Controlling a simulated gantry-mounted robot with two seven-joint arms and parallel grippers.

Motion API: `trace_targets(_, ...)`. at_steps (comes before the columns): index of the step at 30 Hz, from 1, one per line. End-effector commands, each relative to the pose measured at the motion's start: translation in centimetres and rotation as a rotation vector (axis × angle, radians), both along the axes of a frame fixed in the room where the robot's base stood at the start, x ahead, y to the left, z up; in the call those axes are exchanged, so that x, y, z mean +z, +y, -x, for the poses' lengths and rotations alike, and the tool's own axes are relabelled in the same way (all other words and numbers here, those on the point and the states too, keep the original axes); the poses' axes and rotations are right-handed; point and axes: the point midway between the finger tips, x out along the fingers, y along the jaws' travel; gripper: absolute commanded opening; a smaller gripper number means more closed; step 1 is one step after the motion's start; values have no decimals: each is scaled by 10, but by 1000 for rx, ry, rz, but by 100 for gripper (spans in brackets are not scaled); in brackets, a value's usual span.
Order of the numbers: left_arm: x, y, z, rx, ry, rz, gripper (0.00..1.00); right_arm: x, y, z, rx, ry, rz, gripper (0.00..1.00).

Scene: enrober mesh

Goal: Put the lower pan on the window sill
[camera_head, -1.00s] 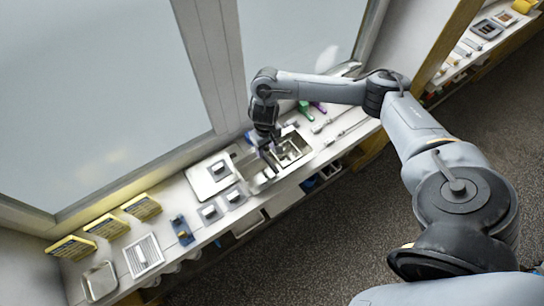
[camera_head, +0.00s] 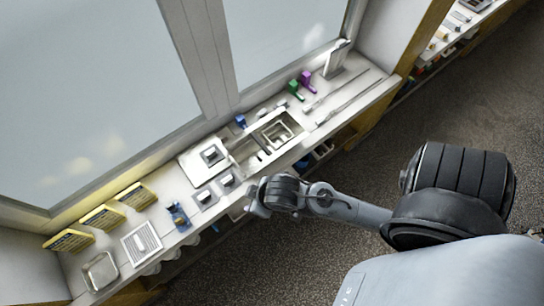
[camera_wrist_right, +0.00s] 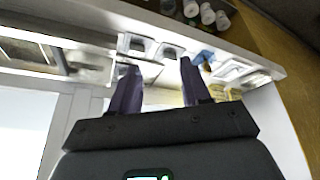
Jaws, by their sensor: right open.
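Several pan-like things stand on the counter; I cannot tell which is the lower pan. A shallow metal tray (camera_head: 100,271) lies at the left end. A flat pale tray (camera_head: 189,166) holds a small square dish (camera_head: 211,155), and a rectangular metal pan (camera_head: 293,124) sits in the middle. The narrow window sill (camera_head: 150,174) runs along the foot of the window behind the counter. My right gripper (camera_head: 258,198) is at the counter's front edge, before the small grey blocks. In the right wrist view its two fingers (camera_wrist_right: 158,88) are apart, with nothing between them.
A white rack (camera_head: 142,243), yellow boxes (camera_head: 102,217) and a blue device (camera_head: 179,216) stand on the left. Green (camera_head: 295,89) and purple (camera_head: 307,81) items and long rods (camera_head: 348,103) lie on the right. Shelves with things run below. The floor in front is clear.

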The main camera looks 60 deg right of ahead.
Motion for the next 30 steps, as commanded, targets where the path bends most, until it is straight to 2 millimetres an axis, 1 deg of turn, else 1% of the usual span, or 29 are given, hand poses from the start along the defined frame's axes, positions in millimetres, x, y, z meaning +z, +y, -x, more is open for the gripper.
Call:
trace_targets(1,0,0,0,2,0,2,48,-1,-8,14,-16,37,0,47)
trace_targets(3,0,-1,0,3,1,4,48,-1,-17,28,-26,76,7,47)
trace_targets(6,0,-2,0,5,0,8,48,-1,-24,40,-33,108,11,47)
trace_targets(9,0,-3,0,8,1,12,48,-2,-26,44,-33,121,13,47)
trace_targets(17,0,-3,0,8,1,12,48,-1,-26,43,-31,119,13,47)
trace_targets(20,5,-2,0,7,2,11,48,4,-26,43,-31,118,13,47)
trace_targets(23,17,-2,0,5,2,8,48,16,-26,43,-31,118,13,47)
trace_targets(26,37,-1,0,3,3,4,48,35,-26,43,-30,118,14,47)
trace_targets(30,71,0,0,0,2,0,48,69,-26,43,-30,119,14,47)
